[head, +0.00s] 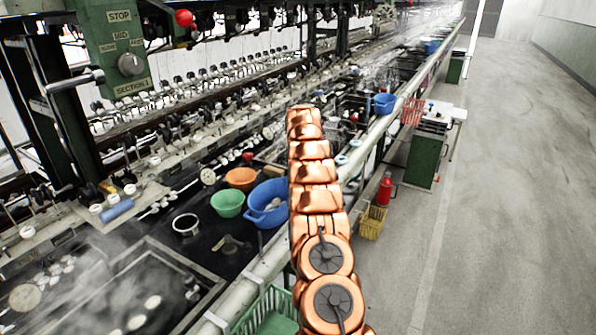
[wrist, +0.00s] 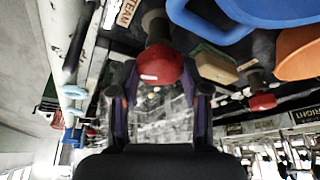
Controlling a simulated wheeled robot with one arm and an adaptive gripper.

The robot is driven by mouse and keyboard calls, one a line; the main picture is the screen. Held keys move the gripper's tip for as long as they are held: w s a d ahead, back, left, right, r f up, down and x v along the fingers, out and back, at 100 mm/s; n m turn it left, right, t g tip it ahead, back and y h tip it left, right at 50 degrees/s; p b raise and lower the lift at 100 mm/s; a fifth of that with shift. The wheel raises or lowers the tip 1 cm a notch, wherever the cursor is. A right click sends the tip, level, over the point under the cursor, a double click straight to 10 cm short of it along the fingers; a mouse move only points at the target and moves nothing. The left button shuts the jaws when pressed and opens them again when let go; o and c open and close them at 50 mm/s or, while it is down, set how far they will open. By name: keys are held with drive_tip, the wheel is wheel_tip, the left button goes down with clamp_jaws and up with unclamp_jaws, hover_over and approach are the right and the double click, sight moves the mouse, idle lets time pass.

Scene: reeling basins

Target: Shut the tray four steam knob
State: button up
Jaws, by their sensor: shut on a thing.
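In the wrist view a round red knob (wrist: 158,66) on a brownish stem sits between the two fingers of my gripper (wrist: 161,84). The fingers are shut on its sides. A pale label reading "TEAM" (wrist: 125,12), cut off at its edge, lies next to the stem. I cannot read a tray number. A second red knob (wrist: 262,102) stands apart to the right; my gripper does not touch it. In the head view my copper-coloured arm hides my gripper and the held knob.
A blue basin (head: 266,204), a green bowl (head: 227,204) and an orange bowl (head: 241,178) stand beside my arm. A steaming basin (head: 150,290) is at lower left. A green cabinet (head: 424,160) and a red extinguisher (head: 385,190) stand right. The aisle floor (head: 500,200) is clear.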

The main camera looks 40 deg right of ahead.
drive_tip(key=shift+w+m+g+h, duration=0.1)
drive_tip(key=shift+m+g+h, duration=0.35)
drive_tip(key=shift+m, duration=1.45)
drive_tip(key=o, duration=1.1)
drive_tip(key=shift+o, duration=0.2)
drive_tip(key=v, duration=1.2)
drive_tip(key=shift+a, duration=0.15)
